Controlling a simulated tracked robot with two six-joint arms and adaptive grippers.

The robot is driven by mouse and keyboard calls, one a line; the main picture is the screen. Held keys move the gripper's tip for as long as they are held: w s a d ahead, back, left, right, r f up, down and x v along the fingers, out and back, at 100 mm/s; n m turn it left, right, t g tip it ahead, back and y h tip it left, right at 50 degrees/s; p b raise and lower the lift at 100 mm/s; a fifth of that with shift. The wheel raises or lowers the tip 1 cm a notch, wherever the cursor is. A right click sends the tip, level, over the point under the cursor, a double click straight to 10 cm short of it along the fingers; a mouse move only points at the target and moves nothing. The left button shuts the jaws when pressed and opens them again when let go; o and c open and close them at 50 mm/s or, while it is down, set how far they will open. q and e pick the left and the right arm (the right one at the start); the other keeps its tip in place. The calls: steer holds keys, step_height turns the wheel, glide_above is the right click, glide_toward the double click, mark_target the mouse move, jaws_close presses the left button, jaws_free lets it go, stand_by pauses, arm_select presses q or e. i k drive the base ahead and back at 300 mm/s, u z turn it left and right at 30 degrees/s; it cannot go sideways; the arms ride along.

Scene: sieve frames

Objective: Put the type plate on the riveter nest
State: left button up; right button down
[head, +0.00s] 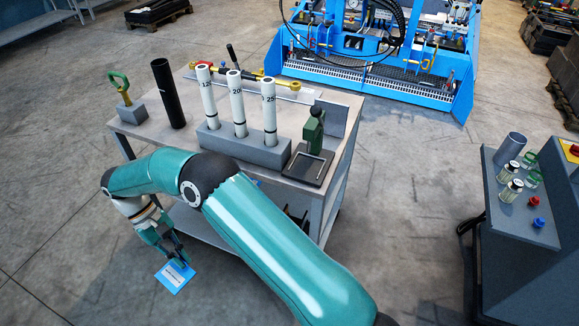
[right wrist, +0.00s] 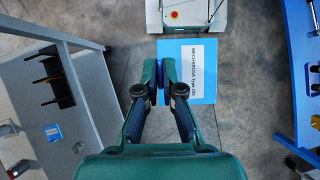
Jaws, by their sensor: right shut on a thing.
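The type plate is a flat blue plate with a white, dark-lettered label (head: 175,276). It hangs off the front left of the grey workbench, and it also shows in the right wrist view (right wrist: 204,86). My right gripper (head: 180,257) is shut on one edge of it; in the right wrist view the closed fingers (right wrist: 161,72) meet at the plate's left side. The riveter is a small green press (head: 314,132) on the bench's right end. Its nest is the dark square base (head: 305,168), which looks empty. My left gripper is not in view.
The workbench (head: 345,112) also carries a grey block (head: 243,148) with white numbered tubes, a black tube (head: 167,92) and a green-handled tool (head: 122,88). A dark cabinet (head: 520,215) with jars stands at right. Open floor lies left of the bench.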

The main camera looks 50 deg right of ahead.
mark_target(308, 165)
steer(key=u, duration=1.55)
steer(key=i, duration=0.1)
steer(key=z, duration=2.65)
